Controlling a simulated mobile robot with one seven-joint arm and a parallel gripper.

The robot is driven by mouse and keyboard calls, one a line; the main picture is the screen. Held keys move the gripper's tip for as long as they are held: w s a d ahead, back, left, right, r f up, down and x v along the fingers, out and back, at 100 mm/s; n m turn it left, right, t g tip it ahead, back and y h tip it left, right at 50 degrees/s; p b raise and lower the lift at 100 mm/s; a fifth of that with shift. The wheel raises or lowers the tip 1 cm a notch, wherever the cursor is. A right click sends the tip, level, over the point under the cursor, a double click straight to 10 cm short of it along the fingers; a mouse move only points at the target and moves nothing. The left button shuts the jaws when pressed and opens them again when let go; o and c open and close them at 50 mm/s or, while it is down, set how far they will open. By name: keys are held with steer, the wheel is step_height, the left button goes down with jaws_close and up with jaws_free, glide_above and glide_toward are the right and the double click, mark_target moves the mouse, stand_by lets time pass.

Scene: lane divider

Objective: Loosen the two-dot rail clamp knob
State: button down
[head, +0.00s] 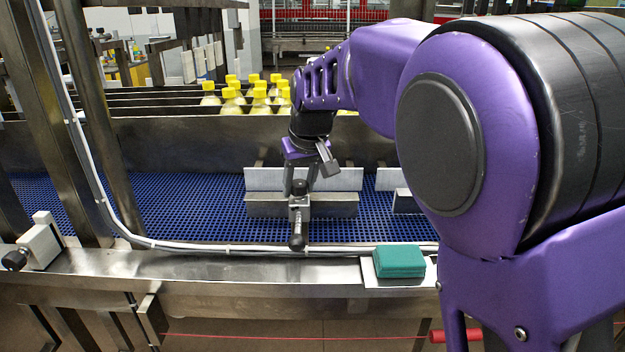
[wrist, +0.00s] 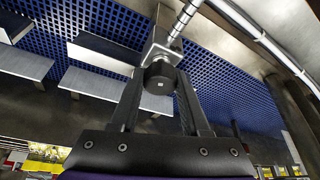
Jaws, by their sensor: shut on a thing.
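A metal rail clamp (head: 299,208) stands at the front of the blue conveyor, with a dark knob (head: 299,188) on top and a black-ended rod toward me. My gripper (head: 300,182) points down over it, its fingers on either side of the top knob. In the wrist view, the fingers of my gripper (wrist: 160,82) close in on the dark round knob (wrist: 159,77). A small pale mark shows on the knob's face; I cannot make out two dots. The clamp sits by a grey guide rail (head: 340,206).
Yellow-capped bottles (head: 232,102) stand in lanes behind. A teal box (head: 399,261) sits on the front ledge at right. Another clamp-like block (head: 42,245) is at left. A cable (head: 190,247) runs along the front edge. Blue belt (head: 190,205) is clear at left.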

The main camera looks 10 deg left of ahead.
steer(key=n+g+y, duration=0.1)
steer(key=n, duration=0.2)
steer(key=shift+d+n+p, duration=0.1)
steer(key=shift+n+p, duration=0.2)
steer(key=shift+n, duration=0.1)
steer(key=n+g+p, duration=0.1)
steer(key=n, duration=0.2)
steer(key=shift+n+y, duration=0.3)
steer(key=n+g+p, duration=0.1)
steer(key=n, duration=0.1)
steer(key=shift+n, duration=0.3)
steer(key=shift+f+n+g, duration=0.1)
steer(key=shift+n+g, duration=0.8)
steer(key=shift+n, duration=1.1)
steer(key=shift+f, duration=0.1)
steer(key=shift+c, duration=1.9)
jaws_free()
steer(key=shift+r, duration=0.2)
